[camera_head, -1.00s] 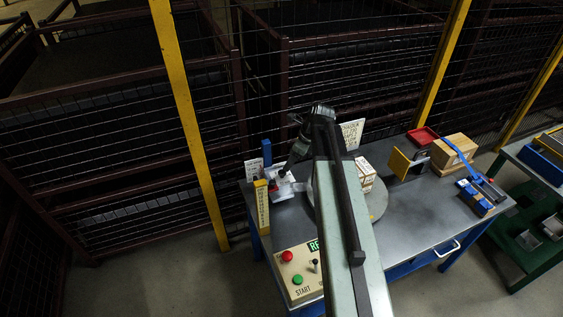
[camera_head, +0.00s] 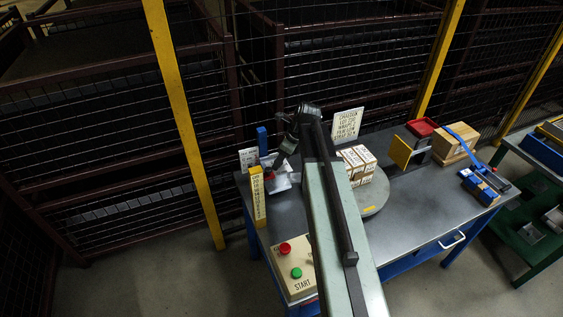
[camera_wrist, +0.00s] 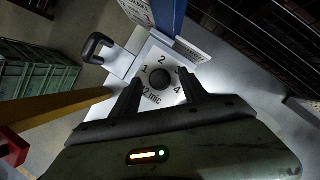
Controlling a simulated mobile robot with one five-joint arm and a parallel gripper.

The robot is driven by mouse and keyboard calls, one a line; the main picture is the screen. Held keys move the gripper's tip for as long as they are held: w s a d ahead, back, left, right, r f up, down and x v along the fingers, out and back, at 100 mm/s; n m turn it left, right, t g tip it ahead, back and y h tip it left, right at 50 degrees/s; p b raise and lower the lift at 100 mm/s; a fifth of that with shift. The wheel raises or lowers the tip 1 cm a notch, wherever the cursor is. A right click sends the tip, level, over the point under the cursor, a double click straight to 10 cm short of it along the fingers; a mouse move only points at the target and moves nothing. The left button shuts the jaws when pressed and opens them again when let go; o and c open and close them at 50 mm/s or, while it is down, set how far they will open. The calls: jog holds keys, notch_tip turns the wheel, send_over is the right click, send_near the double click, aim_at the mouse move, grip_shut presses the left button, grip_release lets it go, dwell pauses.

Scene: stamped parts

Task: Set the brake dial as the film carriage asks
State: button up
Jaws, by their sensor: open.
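The brake dial (camera_wrist: 160,77) is a round dark knob on a white plate (camera_wrist: 143,68) in the wrist view. Numbers 1 to 4 stand around it; I cannot tell where its pointer is. My gripper (camera_wrist: 161,86) is open, with one finger on each side of the dial in the picture; contact is not clear. In the head view my gripper (camera_head: 275,171) is at the pale film carriage (camera_head: 283,183) by the blue mast (camera_head: 262,141), and the dial is hidden there. A white card (camera_head: 249,158) with print too small to read stands beside the mast.
A yellow lettered post (camera_head: 257,197) stands close left of the gripper. Stacked cartons (camera_head: 357,165) sit on a round turntable (camera_head: 376,196) right of my arm. A control box (camera_head: 296,257) with red and green buttons is at the table's front left. A lettered sign (camera_head: 347,124) stands behind.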

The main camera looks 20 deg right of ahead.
grip_shut()
jog(key=shift+n, duration=0.3)
jog(key=n, duration=0.1)
jog(key=n+g, duration=0.1)
jog(key=n, duration=0.1)
jog(key=shift+w+d+y, duration=0.15)
jog(key=shift+w+y, duration=0.1)
jog(key=shift+y, duration=0.15)
jog(key=n+g, duration=0.1)
jog(key=n, duration=0.1)
jog(key=n+g, duration=0.1)
jog(key=n, duration=0.2)
jog(key=shift+w, duration=0.2)
jog(key=n+g, duration=0.1)
jog(key=n, duration=0.3)
jog(key=shift+w+g, duration=0.15)
jog(key=shift+g, duration=0.25)
jog(key=shift+n+g+h, duration=0.3)
jog(key=shift+n+g, duration=0.3)
jog(key=shift+n, duration=1.6)
